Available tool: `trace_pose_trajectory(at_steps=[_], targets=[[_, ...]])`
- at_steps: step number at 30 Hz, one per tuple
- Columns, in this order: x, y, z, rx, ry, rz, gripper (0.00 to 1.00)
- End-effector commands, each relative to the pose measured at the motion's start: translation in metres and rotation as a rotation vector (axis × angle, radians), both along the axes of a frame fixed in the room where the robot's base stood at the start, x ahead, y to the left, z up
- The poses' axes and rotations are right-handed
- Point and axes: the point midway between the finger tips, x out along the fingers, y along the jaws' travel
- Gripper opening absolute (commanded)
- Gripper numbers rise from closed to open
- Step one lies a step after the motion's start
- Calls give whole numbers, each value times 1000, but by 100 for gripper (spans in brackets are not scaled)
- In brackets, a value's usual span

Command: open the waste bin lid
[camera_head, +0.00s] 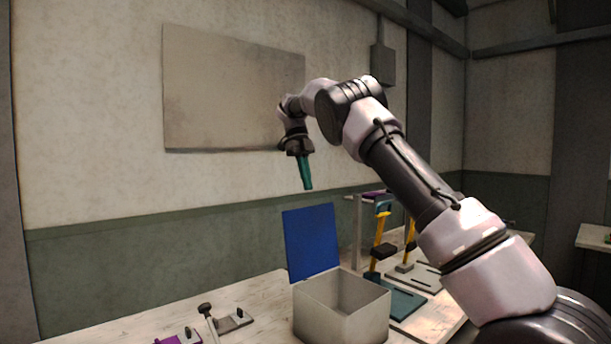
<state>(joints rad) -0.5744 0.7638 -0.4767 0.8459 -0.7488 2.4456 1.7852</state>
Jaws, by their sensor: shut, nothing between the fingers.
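The waste bin (322,312) is an open-topped light grey box on the bench. Its blue lid (311,241) stands raised, close to upright, at the bin's back left edge, and the bin's inside shows. My gripper (307,188) has teal fingers that point down. It is shut and empty, and in the picture it sits just above the top edge of the lid. A small gap shows between the fingertips and the lid; how far apart they are in depth I cannot tell.
A stand with yellow-handled tools (380,232) and a teal plate (404,303) are right of the bin. A small dark-headed tool (207,311) and a purple piece (180,339) lie to its left. The bench (262,296) is bare just left of the bin.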

Motion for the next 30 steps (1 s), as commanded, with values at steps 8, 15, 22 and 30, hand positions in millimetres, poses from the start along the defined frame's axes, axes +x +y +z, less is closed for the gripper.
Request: trace_pose_trajectory(at_steps=[8, 15, 22, 30], targets=[[6, 4, 21, -1, 0, 0, 0], [9, -7, 23, 52, 26, 175, 0], [18, -35, 14, 231, 76, 852, 0], [29, -36, 2, 364, 54, 1736, 0]])
